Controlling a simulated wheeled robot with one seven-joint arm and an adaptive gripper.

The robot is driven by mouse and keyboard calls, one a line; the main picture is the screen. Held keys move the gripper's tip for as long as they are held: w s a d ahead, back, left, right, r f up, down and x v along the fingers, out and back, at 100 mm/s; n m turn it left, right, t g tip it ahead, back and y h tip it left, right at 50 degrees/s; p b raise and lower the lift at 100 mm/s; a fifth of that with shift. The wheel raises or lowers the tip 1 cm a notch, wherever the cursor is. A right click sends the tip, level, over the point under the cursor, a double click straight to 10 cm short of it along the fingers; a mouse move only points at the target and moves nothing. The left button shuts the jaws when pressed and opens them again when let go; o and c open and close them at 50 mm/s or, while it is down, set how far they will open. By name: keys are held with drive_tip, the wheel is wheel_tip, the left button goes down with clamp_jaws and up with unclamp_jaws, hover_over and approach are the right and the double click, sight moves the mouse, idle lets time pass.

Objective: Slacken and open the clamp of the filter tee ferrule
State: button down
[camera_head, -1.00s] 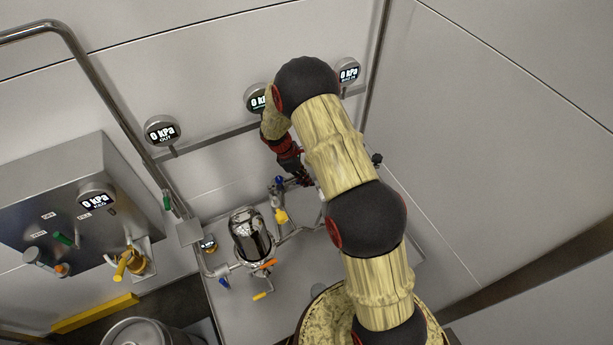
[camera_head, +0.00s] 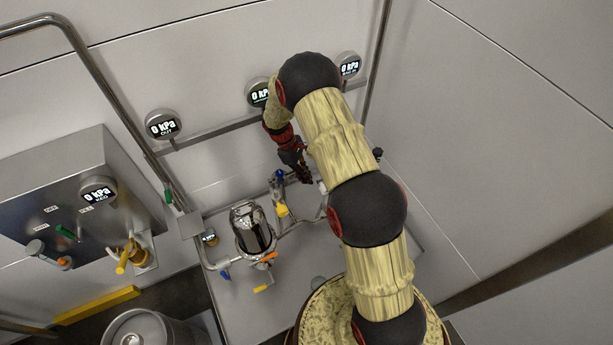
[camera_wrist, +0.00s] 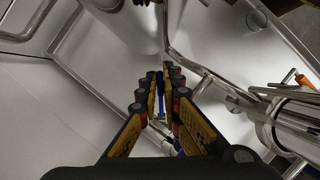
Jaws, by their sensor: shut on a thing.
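My gripper (camera_head: 303,177) is at the pipework on the right of the low steel bench in the head view. In the wrist view, its fingers (camera_wrist: 158,90) are closed together around a slender blue part (camera_wrist: 160,82). I cannot tell whether this blue part belongs to the clamp. The clamp and the tee ferrule are not clearly visible; my fingers and arm cover much of that area. A blue knob (camera_head: 280,174) and a yellow handle (camera_head: 281,210) are on the pipe just left of my gripper in the head view.
A shiny steel vessel (camera_head: 252,228) with an orange handle (camera_head: 269,257) stands left of my gripper. It appears close on the right in the wrist view (camera_wrist: 292,122). Pipes run close around the fingers. Gauges (camera_head: 162,126) line the back wall. The bench's front is mostly clear.

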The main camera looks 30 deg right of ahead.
drive_tip(key=c, duration=2)
unclamp_jaws()
drive_tip(key=shift+c, duration=0.2)
drive_tip(key=shift+o, duration=0.3)
wheel_tip(320, 180, up, 10)
